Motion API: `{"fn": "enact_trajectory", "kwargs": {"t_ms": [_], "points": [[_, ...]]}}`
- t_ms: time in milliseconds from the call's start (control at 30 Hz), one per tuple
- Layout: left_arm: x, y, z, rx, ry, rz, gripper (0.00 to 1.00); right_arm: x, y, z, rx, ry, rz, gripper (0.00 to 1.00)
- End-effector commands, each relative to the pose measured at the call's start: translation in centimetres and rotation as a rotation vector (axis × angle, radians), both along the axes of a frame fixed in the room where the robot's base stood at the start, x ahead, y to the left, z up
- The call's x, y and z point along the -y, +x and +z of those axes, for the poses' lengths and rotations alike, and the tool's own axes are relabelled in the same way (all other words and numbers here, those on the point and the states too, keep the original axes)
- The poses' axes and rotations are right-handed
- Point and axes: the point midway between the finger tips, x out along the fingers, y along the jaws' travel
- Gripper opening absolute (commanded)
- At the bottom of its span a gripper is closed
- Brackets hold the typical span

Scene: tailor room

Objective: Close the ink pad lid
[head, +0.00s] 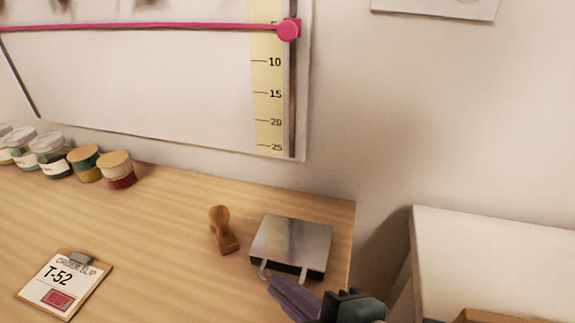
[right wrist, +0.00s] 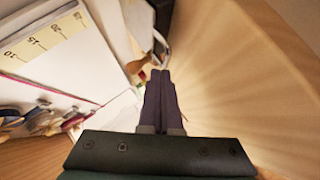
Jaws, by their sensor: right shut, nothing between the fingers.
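The ink pad (head: 291,245) is a box with a silver metal lid and a dark base, near the right end of the wooden table in the head view. Its lid lies flat or nearly flat over the base; I cannot tell whether it is fully closed. Two pale loops show at its front edge. My right gripper (head: 276,283) is shut and empty, with its purple fingers just in front of the pad's front left edge; contact cannot be told. In the right wrist view the shut fingers (right wrist: 160,75) point away, and the pad is not clearly visible. My left gripper is not in view.
A wooden stamp (head: 222,230) stands just left of the pad. An order slip clipboard (head: 62,286) lies at the front left. Several jars (head: 85,163) line the back. The table (head: 165,235) is clear between them. A white cabinet (head: 490,245) stands to the right.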

Motion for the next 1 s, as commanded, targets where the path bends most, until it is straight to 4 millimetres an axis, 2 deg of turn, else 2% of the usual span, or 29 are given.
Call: {"fn": "enact_trajectory", "kwargs": {"t_ms": [100,333,833,1000], "points": [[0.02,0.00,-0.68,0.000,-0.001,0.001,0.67,-0.05,-0.11,-0.88,-0.003,0.001,0.000,0.00],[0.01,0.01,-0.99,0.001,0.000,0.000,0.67,-0.10,-0.22,-1.47,-0.003,0.002,-0.001,0.00],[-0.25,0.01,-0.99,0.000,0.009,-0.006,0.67,-0.07,-0.21,-1.50,-0.005,0.001,-0.001,0.00],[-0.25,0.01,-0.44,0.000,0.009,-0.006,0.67,-0.07,-0.21,-0.98,-0.005,0.001,-0.002,0.00]]}}
